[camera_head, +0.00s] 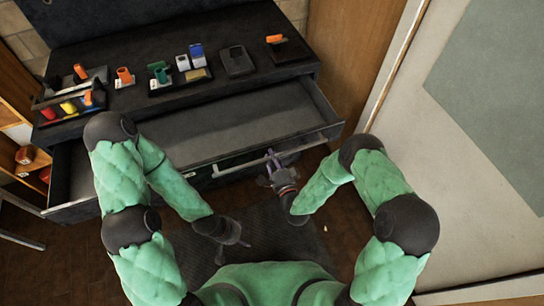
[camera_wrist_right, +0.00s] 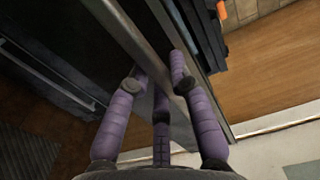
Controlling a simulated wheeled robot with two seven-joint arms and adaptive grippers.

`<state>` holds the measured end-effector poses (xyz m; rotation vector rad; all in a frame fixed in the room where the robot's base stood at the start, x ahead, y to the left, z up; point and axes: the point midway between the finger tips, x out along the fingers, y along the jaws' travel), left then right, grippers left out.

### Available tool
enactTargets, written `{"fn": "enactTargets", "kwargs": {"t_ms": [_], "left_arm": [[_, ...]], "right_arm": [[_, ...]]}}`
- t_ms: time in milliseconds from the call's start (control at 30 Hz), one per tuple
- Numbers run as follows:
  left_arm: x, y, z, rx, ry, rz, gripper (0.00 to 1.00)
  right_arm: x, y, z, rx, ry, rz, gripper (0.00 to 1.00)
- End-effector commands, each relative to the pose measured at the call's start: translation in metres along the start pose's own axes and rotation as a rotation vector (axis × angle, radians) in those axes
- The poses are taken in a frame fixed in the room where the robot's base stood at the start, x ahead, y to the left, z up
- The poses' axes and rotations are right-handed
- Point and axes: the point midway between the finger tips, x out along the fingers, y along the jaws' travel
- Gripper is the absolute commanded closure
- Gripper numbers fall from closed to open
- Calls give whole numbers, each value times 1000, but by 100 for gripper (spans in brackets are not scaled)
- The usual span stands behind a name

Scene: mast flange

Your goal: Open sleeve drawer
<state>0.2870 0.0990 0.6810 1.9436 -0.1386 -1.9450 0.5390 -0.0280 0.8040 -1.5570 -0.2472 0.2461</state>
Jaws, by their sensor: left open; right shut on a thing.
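The sleeve drawer (camera_head: 235,128) is a wide dark drawer in a black cabinet. It stands pulled out, and its grey inside looks empty in the head view. My right gripper (camera_head: 271,160) is at the drawer's front, right of the middle. In the right wrist view my right gripper's purple fingers (camera_wrist_right: 158,70) are shut on the drawer's front edge (camera_wrist_right: 126,36), with fingers on both sides of it. My left gripper (camera_head: 236,240) is open and empty, low in front of the drawer and apart from it. Its fingers are mostly hidden in the head view.
The cabinet top (camera_head: 135,55) holds a caddy (camera_head: 68,105) with coloured items, an orange item (camera_head: 124,75), several small stands and a dark tray (camera_head: 288,48). A pale panel (camera_head: 470,130) stands at the right. A dark mat (camera_head: 270,235) lies on the floor below my arms.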

Motion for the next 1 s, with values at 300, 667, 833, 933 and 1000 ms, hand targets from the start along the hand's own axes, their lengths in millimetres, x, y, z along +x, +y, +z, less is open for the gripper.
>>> {"fn": "enactTargets", "kwargs": {"t_ms": [300, 667, 833, 933, 1000], "left_arm": [[0, 0, 0, 0, 0, 0, 42], [0, 0, 0, 0, 0, 0, 42], [0, 0, 0, 0, 0, 0, 42], [0, 0, 0, 0, 0, 0, 42], [0, 0, 0, 0, 0, 0, 42]], "right_arm": [[0, 1, 0, 0, 0, 2, 54], [-20, 1, 0, 1, 0, 4, 54], [-54, 2, -1, 3, 3, 6, 54], [-74, 1, -1, 2, 3, 5, 54], [-87, 2, -1, 2, 3, 6, 54]]}}
